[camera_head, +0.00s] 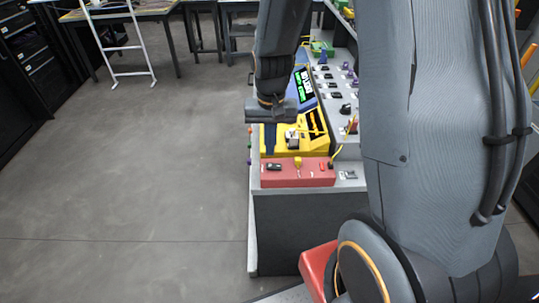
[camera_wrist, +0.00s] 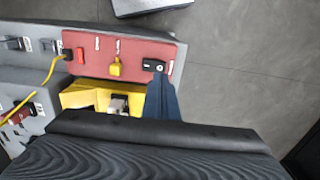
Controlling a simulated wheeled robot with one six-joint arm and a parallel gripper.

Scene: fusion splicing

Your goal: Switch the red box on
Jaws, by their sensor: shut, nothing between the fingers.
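The red box (camera_head: 290,181) stands at the near end of the bench; its flat red top also shows in the wrist view (camera_wrist: 137,48). On it are a black rocker switch (camera_head: 273,166), a yellow plug (camera_head: 297,162) and a small red switch (camera_head: 322,167). In the wrist view, the black switch (camera_wrist: 154,65) is near the right edge of the box and the red switch (camera_wrist: 80,55) near the left. My gripper (camera_head: 270,151) is shut and empty, its fingers pointing down just behind the black switch. In the wrist view its fingertips (camera_wrist: 160,78) appear beside that switch; contact is unclear.
A yellow device (camera_head: 318,148) with a screen sits directly behind the red box, partly under my gripper. A blue device (camera_head: 303,85) is farther back. A grey panel with switches and a yellow cable (camera_wrist: 46,80) lies alongside. Open floor (camera_head: 150,190) is to the left.

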